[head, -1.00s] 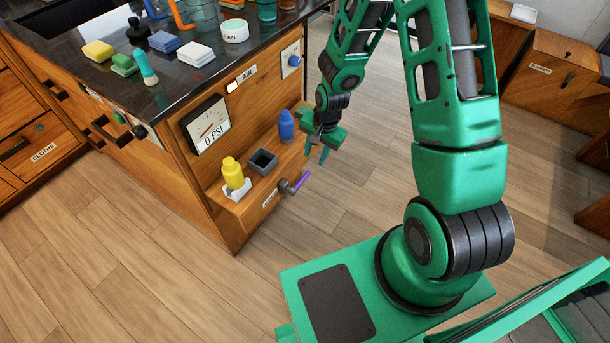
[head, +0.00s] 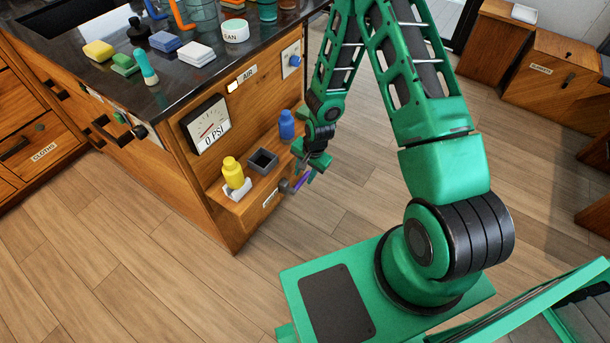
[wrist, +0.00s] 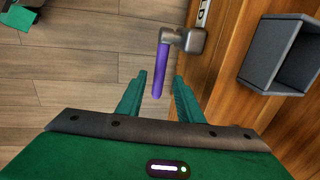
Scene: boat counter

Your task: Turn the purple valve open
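The purple valve (head: 301,181) is a purple lever on a grey metal body, on the front of the low wooden shelf. In the wrist view the purple lever (wrist: 161,72) runs from the grey body (wrist: 185,40) down toward my gripper. My gripper (wrist: 158,90) is open, with its two green fingers on either side of the lever's free end. I see gaps between the fingers and the lever, so it does not look gripped. In the head view my gripper (head: 304,174) is right at the valve and partly covers it.
On the low shelf are a yellow bottle (head: 233,173), a grey open box (head: 263,162) and a blue bottle (head: 287,125). The box also shows in the wrist view (wrist: 262,72). The gauge (head: 206,124) above reads 0 PSI. Floor in front is clear.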

